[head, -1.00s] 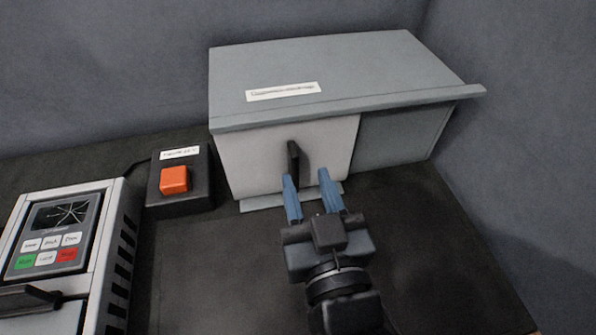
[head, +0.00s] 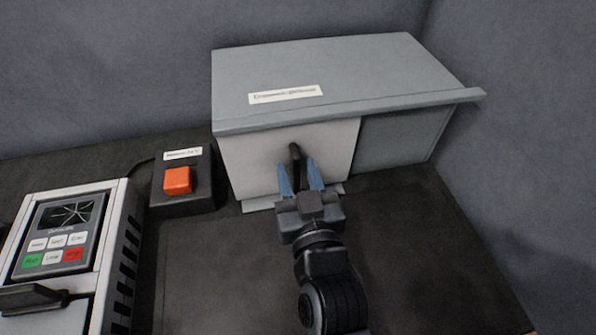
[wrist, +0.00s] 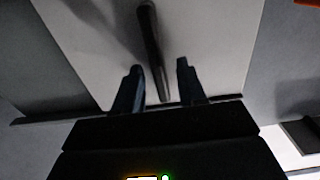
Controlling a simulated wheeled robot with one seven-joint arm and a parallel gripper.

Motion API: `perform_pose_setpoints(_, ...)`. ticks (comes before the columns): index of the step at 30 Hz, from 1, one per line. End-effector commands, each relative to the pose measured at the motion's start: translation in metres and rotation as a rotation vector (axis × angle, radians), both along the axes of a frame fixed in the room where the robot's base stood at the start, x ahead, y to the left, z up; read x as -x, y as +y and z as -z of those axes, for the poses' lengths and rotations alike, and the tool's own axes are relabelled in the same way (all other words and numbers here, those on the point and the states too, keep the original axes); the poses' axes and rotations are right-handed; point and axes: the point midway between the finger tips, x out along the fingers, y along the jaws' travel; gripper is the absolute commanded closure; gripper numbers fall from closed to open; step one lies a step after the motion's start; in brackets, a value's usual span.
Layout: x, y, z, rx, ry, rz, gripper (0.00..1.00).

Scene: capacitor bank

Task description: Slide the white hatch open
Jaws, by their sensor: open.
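The white hatch (head: 255,165) covers the left part of the front of a grey cabinet (head: 340,80). A dark upright bar handle (head: 295,158) stands out from its face, right of the hatch's middle. My gripper (head: 301,172) is open, with its two blue fingers at the lower part of the handle. In the wrist view the handle (wrist: 152,50) comes down between the open fingertips (wrist: 160,70), with a gap on each side. Contact between fingers and handle does not show. The hatch (wrist: 90,40) fills the middle of the wrist view.
Right of the hatch is a grey front section (head: 402,138) under the overhanging lid. A black box with an orange button (head: 178,181) stands left of the cabinet. A control unit with coloured keys (head: 62,240) is at the lower left. The dark bench (head: 430,240) is clear at right.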

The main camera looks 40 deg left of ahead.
Motion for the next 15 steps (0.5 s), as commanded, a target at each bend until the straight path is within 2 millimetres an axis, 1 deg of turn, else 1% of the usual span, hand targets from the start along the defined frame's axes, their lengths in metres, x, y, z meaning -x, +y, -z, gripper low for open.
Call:
perform_pose_setpoints(4,0.0001,-0.0001,0.0,0.0,0.0,0.0,0.6)
perform_pose_setpoints(15,0.0002,-0.0002,-0.0002,0.0,0.0,0.0,0.95)
